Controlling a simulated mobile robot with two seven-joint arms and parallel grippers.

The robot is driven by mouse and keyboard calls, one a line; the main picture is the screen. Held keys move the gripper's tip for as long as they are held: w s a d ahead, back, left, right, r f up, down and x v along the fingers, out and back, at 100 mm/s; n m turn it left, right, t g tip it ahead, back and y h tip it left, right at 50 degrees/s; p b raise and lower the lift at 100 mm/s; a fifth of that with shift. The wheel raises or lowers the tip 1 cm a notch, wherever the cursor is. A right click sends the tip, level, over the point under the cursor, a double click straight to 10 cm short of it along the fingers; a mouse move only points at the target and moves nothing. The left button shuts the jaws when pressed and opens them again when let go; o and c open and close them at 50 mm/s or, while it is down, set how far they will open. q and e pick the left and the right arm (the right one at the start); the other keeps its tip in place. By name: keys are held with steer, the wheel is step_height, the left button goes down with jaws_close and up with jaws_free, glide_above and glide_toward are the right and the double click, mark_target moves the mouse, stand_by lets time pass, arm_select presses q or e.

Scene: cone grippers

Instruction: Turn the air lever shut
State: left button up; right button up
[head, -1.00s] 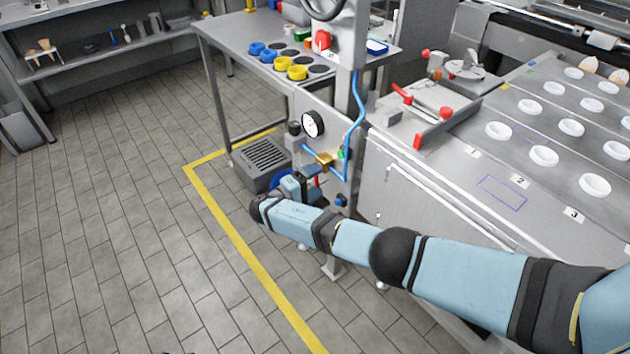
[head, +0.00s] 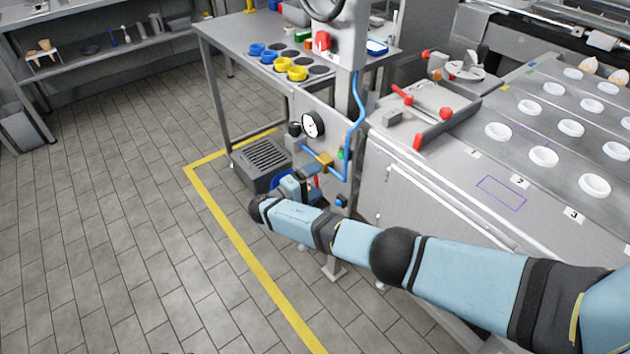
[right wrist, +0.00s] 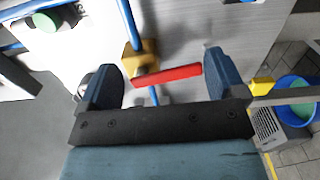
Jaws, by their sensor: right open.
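The air lever, a red bar, is on a brass valve (head: 326,160) on the grey panel below the gauge. In the right wrist view the red lever (right wrist: 167,75) lies between my fingers, crosswise to the blue tube (right wrist: 127,20) running through the brass valve body (right wrist: 138,57). My right gripper (right wrist: 160,75) is open, one finger on each side of the lever, with gaps on both sides. In the head view my right gripper (head: 308,180) is beside the panel and partly covers the lever. My left gripper is not in view.
A grey vented box (head: 265,160) stands on the floor behind my gripper. The bench with red-handled clamps (head: 425,112) is at the right.

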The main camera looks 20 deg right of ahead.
steer(key=b+v, duration=0.3)
steer(key=v, duration=1.2)
steer(key=shift+a+f, duration=0.35)
steer(key=shift+a, duration=0.05)
stand_by(0.7)
steer(key=shift+s, duration=0.15)
stand_by(0.3)
